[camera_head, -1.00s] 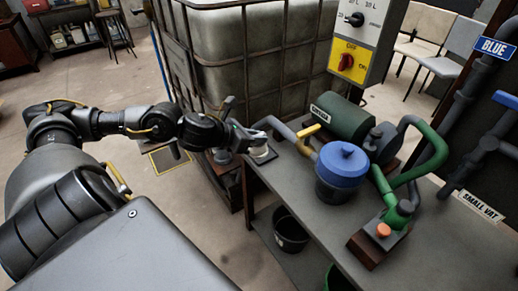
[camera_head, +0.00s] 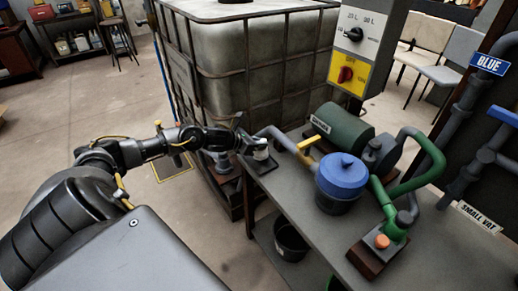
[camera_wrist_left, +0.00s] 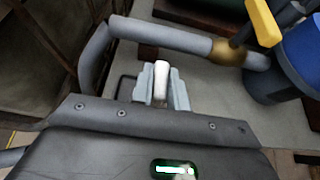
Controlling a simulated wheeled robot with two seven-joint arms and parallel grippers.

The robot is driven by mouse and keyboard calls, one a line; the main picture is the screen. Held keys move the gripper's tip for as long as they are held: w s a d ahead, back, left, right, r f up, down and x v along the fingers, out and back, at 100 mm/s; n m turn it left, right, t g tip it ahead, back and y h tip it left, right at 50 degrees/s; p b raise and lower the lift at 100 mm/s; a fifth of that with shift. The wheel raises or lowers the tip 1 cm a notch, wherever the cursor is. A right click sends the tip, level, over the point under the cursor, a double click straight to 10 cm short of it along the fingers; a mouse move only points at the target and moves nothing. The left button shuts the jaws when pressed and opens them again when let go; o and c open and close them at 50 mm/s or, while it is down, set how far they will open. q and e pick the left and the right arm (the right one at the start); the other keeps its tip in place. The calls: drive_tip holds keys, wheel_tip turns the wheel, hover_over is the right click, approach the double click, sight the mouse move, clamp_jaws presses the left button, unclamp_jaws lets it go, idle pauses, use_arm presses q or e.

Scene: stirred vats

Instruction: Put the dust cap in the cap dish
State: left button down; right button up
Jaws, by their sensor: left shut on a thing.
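My left gripper (camera_head: 250,146) is at the near left corner of the grey bench, beside the end of the grey pipe. In the left wrist view its two pale fingers (camera_wrist_left: 161,92) are shut on a small white piece, which looks like the dust cap (camera_wrist_left: 161,78). In the head view a white piece (camera_head: 261,153) shows at the gripper over a dark patch at the bench corner. A thin dark rim (camera_wrist_left: 124,88) beside the fingers may be the cap dish, but I cannot tell clearly. My right gripper is out of view.
The grey pipe (camera_head: 280,134) with a yellow handle (camera_head: 310,142) runs to a blue-lidded pot (camera_head: 342,175). A green pump (camera_head: 340,128) stands behind. A caged tank (camera_head: 235,70) is behind the bench corner. A black bucket (camera_head: 291,240) sits below.

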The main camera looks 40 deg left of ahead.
sight(259, 150)
use_arm(q)
wheel_tip(259, 150, down, 3)
drive_tip(key=shift+r+p, duration=0.2)
drive_tip(key=shift+p, duration=0.15)
drive_tip(key=shift+w+f, duration=0.1)
drive_tip(key=shift+f, duration=0.5)
drive_tip(key=c, duration=1.4)
unclamp_jaws()
drive_tip(key=shift+r, duration=0.1)
drive_tip(key=shift+o, duration=0.2)
drive_tip(key=shift+r, duration=0.2)
drive_tip(key=shift+s+a, duration=0.15)
drive_tip(key=shift+s, duration=0.15)
drive_tip(key=v, duration=1.1)
drive_tip(key=shift+s+r, duration=0.15)
drive_tip(key=shift+s, duration=0.05)
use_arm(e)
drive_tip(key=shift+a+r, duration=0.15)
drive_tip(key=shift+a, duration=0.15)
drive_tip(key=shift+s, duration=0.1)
